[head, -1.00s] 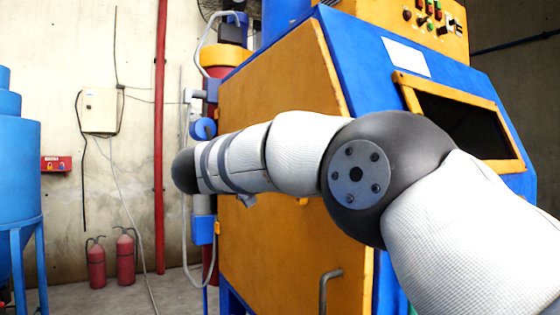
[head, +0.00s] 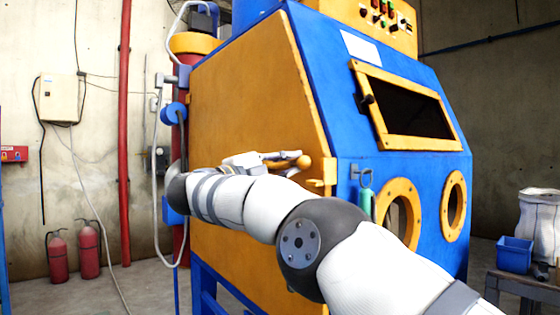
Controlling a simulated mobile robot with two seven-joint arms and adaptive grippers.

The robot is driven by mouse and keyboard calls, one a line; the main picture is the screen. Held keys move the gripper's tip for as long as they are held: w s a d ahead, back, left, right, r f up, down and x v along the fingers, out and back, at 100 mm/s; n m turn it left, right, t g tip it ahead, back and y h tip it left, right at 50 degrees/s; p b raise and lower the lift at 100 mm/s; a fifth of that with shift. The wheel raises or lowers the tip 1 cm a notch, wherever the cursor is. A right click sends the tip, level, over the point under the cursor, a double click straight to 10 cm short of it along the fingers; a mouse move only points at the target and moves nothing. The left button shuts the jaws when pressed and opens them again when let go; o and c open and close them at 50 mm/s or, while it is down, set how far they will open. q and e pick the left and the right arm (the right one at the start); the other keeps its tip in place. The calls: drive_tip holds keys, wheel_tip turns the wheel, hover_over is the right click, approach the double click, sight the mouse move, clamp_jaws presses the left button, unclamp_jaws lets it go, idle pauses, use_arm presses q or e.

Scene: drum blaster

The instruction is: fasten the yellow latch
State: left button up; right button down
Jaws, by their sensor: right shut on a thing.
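The yellow latch (head: 302,162) sits near the front edge of the yellow side door (head: 255,85) on the blue blasting cabinet (head: 300,60). Its rounded knob shows above my right forearm. A yellow bracket (head: 326,180) is at the door's front edge, right of the knob. My right arm comes in from the lower right, bends at the left and reaches back behind itself to the latch. My right gripper (head: 280,161) is shut on the latch, just left of the knob. The arm partly hides the fingers. The door looks close against the cabinet. My left gripper is out of view.
The cabinet front has a sloped window (head: 408,110) and two round yellow-rimmed ports (head: 454,205). A blue bin (head: 515,254) stands on a table at the right. Fire extinguishers (head: 88,250) and a red pipe (head: 124,130) are at the left wall.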

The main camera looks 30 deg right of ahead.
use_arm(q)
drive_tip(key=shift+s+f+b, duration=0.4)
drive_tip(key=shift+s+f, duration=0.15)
use_arm(e)
drive_tip(key=shift+d+f+m+g, duration=0.1)
drive_tip(key=shift+f+m+g, duration=0.2)
drive_tip(key=shift+f+m, duration=0.65)
drive_tip(key=shift+m, duration=0.25)
drive_tip(key=c, duration=1.7)
unclamp_jaws()
drive_tip(key=shift+s+f, duration=0.1)
drive_tip(key=shift+o, duration=0.2)
drive_tip(key=v, duration=0.7)
drive_tip(key=shift+a, duration=0.25)
